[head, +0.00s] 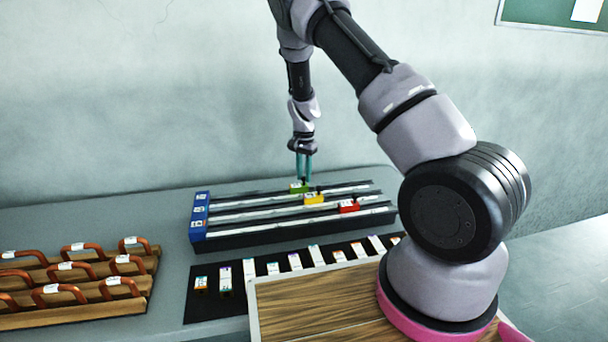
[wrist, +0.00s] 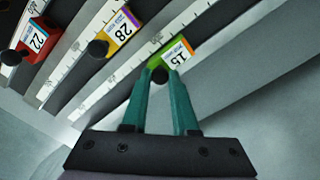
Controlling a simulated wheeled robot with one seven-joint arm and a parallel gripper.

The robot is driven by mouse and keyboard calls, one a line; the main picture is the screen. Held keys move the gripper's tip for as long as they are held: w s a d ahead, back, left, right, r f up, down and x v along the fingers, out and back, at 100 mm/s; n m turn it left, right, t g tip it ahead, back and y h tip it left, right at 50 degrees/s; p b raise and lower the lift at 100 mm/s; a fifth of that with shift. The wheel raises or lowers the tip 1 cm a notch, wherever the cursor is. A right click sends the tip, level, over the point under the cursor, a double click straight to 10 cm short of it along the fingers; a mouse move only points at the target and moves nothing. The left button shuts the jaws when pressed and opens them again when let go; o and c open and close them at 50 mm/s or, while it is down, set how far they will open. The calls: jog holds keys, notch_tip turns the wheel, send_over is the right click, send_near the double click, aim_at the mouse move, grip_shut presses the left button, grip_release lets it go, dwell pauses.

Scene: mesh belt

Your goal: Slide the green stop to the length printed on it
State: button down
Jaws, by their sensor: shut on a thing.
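The green stop (head: 298,188) sits on the farthest of three ruled rails, right of the middle of its length. In the wrist view the green stop (wrist: 172,54) shows a label reading 15, with small print too fine to read. My gripper (head: 304,178) reaches down from above. In the wrist view its two teal fingers (wrist: 165,78) are shut on the stop's dark round knob (wrist: 160,75). The scale marks beside the stop are too small to read.
A yellow stop (head: 314,198), labelled 28, and a red stop (head: 349,206), labelled 22, sit on the nearer rails. Blue end blocks (head: 199,215) close the rails' left end. A dark mat (head: 206,306) with several labelled pieces and wooden racks (head: 75,318) with orange handles lie nearer.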

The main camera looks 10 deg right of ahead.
jog(key=a, duration=0.7)
jog(key=shift+a+r, duration=0.1)
jog(key=c, duration=0.7)
grip_release()
jog(key=shift+r, duration=0.15)
notch_tip(320, 180, up, 10)
jog(key=shift+r, duration=0.2)
